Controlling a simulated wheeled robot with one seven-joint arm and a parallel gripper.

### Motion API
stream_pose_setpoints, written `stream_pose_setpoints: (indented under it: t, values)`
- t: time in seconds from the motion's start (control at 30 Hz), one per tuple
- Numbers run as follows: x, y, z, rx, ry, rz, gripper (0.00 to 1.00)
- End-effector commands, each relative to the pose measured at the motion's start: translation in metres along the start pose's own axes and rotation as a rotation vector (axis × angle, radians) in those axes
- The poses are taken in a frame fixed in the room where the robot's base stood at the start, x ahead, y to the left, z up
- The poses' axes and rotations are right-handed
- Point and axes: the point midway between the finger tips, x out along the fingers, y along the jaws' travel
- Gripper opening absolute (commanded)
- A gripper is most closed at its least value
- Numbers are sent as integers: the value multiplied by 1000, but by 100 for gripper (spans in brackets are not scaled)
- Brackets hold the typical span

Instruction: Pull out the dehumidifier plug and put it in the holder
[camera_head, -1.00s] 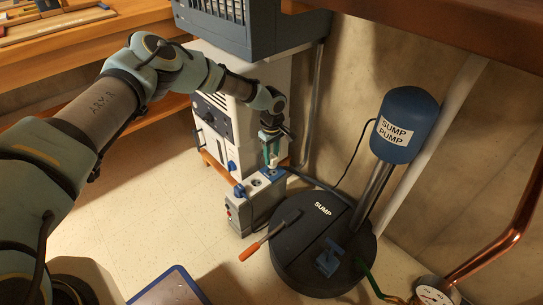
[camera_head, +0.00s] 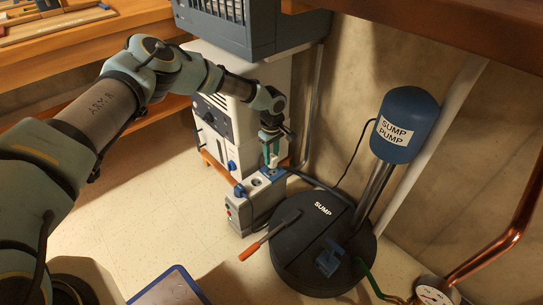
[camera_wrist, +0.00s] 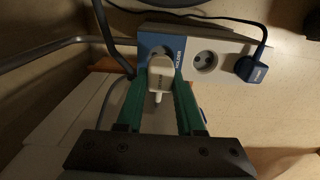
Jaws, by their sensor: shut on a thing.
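My gripper (camera_head: 271,152) has its green fingers shut on a white plug (camera_wrist: 160,77), which also shows in the head view (camera_head: 273,161). The plug is at the blue panel (camera_wrist: 158,42) on one end of a grey socket box (camera_wrist: 227,44). Beside the panel is an empty round socket (camera_wrist: 205,62). A dark blue plug (camera_wrist: 250,70) with a black cord sits at the box's other end. The box stands on the floor in the head view (camera_head: 241,210).
A white appliance (camera_head: 215,125) stands behind the box. The black sump lid (camera_head: 290,250), with an orange-handled tool (camera_head: 255,247) at its edge, is close on the right. The blue sump pump (camera_head: 408,112) rises beyond it. Open floor (camera_head: 140,220) lies to the left.

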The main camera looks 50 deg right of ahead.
Motion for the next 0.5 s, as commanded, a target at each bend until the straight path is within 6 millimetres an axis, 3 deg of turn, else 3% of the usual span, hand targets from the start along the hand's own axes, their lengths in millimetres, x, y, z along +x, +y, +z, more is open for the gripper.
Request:
stream_pose_setpoints:
  t: [0.5]
  values:
    - [3,0,0,0,0,1,0]
